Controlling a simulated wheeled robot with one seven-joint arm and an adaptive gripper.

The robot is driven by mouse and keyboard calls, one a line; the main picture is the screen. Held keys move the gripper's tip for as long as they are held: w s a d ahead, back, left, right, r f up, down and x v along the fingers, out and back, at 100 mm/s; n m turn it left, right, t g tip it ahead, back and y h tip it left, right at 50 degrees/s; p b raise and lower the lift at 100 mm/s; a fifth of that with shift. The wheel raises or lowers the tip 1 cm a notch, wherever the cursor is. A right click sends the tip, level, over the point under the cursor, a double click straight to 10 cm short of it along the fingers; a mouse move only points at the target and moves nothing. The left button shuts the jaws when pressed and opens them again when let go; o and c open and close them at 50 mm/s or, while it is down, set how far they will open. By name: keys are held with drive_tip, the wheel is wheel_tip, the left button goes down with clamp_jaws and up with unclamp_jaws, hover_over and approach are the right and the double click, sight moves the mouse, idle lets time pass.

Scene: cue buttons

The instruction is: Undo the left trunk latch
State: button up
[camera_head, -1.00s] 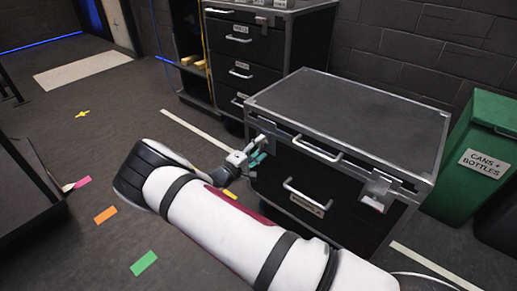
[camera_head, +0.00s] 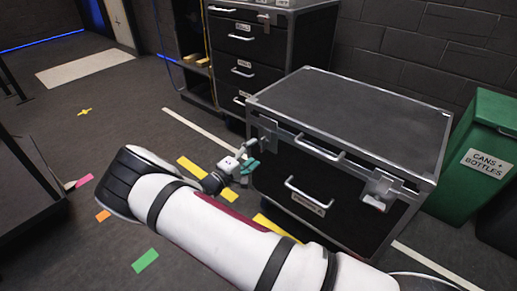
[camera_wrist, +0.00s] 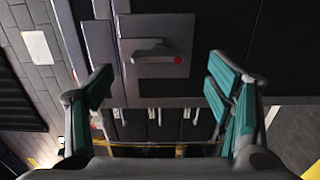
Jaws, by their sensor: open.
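The trunk (camera_head: 345,112) is a black case with metal edges, its lid down. Its left latch (camera_head: 268,130) is a metal fitting at the front left, and also shows in the wrist view (camera_wrist: 158,50) as a plate with a protruding lever and a small red dot. I cannot tell whether the latch is fastened. The right latch (camera_head: 381,189) is at the front right corner. My gripper (camera_head: 249,164), with teal finger pads, is just left of and below the left latch. In the wrist view my gripper (camera_wrist: 158,76) is open and empty, the latch between and beyond its fingers.
A front handle (camera_head: 308,194) and a lid handle (camera_head: 320,147) stick out between the latches. A drawer cabinet (camera_head: 243,55) stands behind the trunk, and a green bin (camera_head: 482,155) to its right. The floor left of the trunk is open, with coloured tape marks.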

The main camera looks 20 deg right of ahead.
drive_tip(key=v, duration=0.7)
drive_tip(key=shift+s+a, duration=0.15)
drive_tip(key=shift+s, duration=0.05)
